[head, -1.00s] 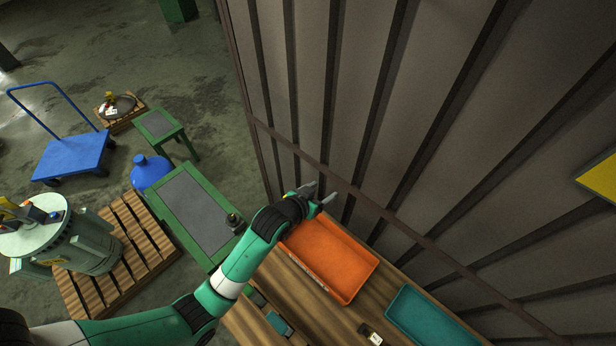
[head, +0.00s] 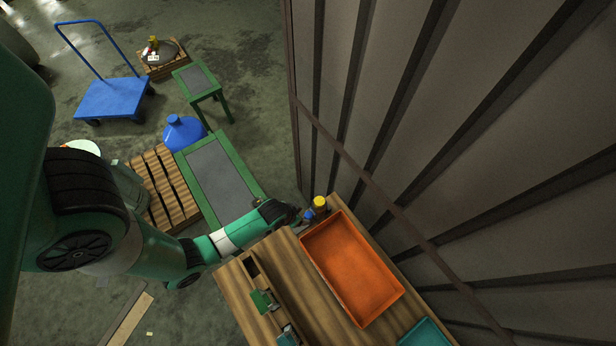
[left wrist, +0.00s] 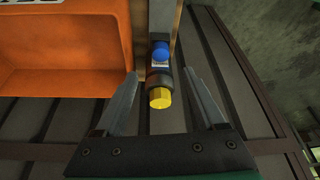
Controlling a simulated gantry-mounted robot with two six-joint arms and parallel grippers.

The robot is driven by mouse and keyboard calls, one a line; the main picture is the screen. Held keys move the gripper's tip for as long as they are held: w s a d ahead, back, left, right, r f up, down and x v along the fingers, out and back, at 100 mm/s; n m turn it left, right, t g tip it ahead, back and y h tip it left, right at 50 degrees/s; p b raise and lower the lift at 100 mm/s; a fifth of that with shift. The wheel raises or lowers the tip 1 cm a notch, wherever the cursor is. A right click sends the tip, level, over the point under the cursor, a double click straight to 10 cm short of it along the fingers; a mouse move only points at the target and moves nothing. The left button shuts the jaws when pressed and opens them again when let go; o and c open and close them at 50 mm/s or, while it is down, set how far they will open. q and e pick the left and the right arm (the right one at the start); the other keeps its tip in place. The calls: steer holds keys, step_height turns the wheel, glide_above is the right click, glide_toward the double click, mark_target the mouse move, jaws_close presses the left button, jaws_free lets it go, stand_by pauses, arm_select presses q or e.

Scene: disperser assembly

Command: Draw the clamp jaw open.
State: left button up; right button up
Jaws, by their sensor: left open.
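A small dark fitting with a yellow hex-shaped end (head: 320,202) and a blue round cap sits at the far corner of the wooden bench, beside the orange tray. I cannot tell for sure whether it is the clamp jaw. In the left wrist view its yellow end (left wrist: 160,98) and blue cap (left wrist: 161,50) lie between my finger lines. My left gripper (head: 305,214) is open at this corner, its fingers (left wrist: 161,76) on either side of the fitting with visible gaps. My right gripper is not in view.
The orange tray (head: 318,229) lies right beside the gripper, with a teal tray (head: 428,334) at the bench's near end. Small green parts (head: 264,301) stand on the wooden bench (head: 236,290). A ribbed wall rises close behind. A green table (head: 218,172) stands left.

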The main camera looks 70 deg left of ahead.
mark_target(308, 215)
arm_select(q)
steer(key=b+x, duration=0.5)
steer(key=x, duration=0.1)
steer(key=shift+f, duration=0.2)
steer(key=b+x, duration=0.1)
steer(key=x, duration=0.3)
steer(key=shift+w+a, duration=0.2)
steer(key=shift+w, duration=0.05)
jaws_close()
stand_by(0.6)
